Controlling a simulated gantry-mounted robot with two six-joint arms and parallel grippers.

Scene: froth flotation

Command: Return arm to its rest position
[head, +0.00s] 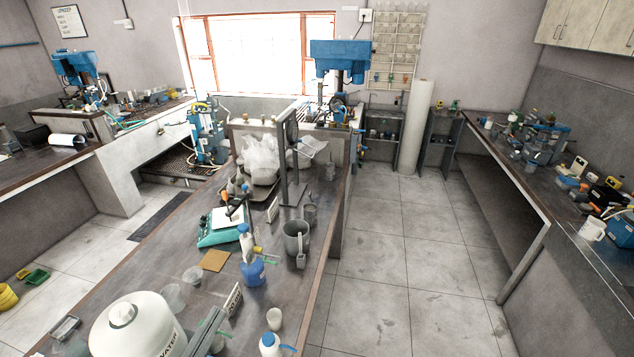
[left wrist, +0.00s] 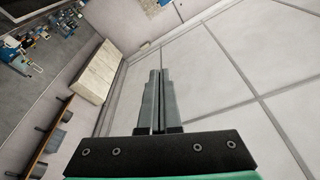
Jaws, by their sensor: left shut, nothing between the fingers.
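My left gripper (head: 217,315) shows at the bottom edge of the head view, just right of the white rounded water container. It appears as a narrow grey shape with a green edge, and most of the arm is out of the picture. In the left wrist view its two grey fingers (left wrist: 158,78) lie together in front of a black plate, with nothing between them. Beyond them are a pale panelled surface and wall cabinets. My right gripper is in neither view.
The water container (head: 125,325), a white bottle (head: 270,346), a beige cup (head: 274,318) and a blue bottle (head: 252,270) stand near the gripper. A teal scale (head: 222,236) and a grey jug (head: 296,238) are further back. Open floor (head: 400,260) lies right of the bench.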

